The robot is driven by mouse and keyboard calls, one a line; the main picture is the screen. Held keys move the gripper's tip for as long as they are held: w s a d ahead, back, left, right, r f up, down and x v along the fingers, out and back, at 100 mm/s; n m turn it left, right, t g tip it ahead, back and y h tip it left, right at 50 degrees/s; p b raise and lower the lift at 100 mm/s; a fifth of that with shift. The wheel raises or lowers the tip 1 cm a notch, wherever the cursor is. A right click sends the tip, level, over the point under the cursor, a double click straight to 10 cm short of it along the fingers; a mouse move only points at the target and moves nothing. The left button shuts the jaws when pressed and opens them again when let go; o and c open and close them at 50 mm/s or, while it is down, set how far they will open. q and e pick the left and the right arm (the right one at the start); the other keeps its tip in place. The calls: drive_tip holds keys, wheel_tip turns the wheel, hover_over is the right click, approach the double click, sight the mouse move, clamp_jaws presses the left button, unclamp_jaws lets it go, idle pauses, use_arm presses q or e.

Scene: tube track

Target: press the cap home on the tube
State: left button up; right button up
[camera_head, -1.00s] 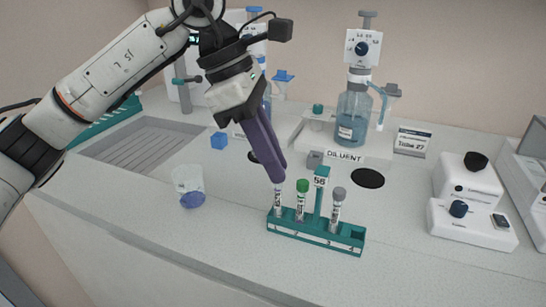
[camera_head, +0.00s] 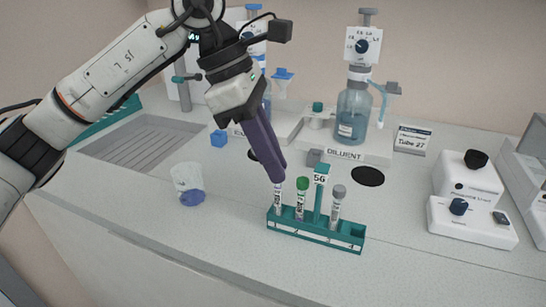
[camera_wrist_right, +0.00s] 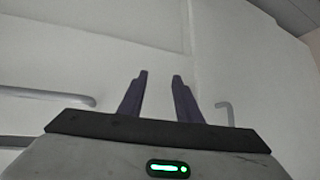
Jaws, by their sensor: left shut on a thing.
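A teal rack (camera_head: 316,235) stands on the bench and holds three tubes. My left gripper (camera_head: 277,178) points down at the rack's left end, with its purple fingers shut just over the top of the leftmost tube (camera_head: 278,198). The fingers hide that tube's cap, so how far it sits on cannot be seen. A green-capped tube (camera_head: 301,197) stands just to the right, and a grey-capped tube (camera_head: 337,204) is further right. The rack's rightmost slot looks empty. My right gripper (camera_wrist_right: 159,75) shows in the right wrist view, with its fingers apart and nothing between them.
A clear cup with blue contents (camera_head: 190,186) stands left of the rack. A white device with knobs (camera_head: 470,200) is at the right. The bench in front is clear.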

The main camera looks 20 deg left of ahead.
use_arm(q)
drive_tip(key=shift+f, duration=0.4)
idle(0.7)
drive_tip(key=o, duration=0.8)
drive_tip(key=v, duration=1)
drive_tip(key=shift+a+r, duration=0.15)
idle(0.4)
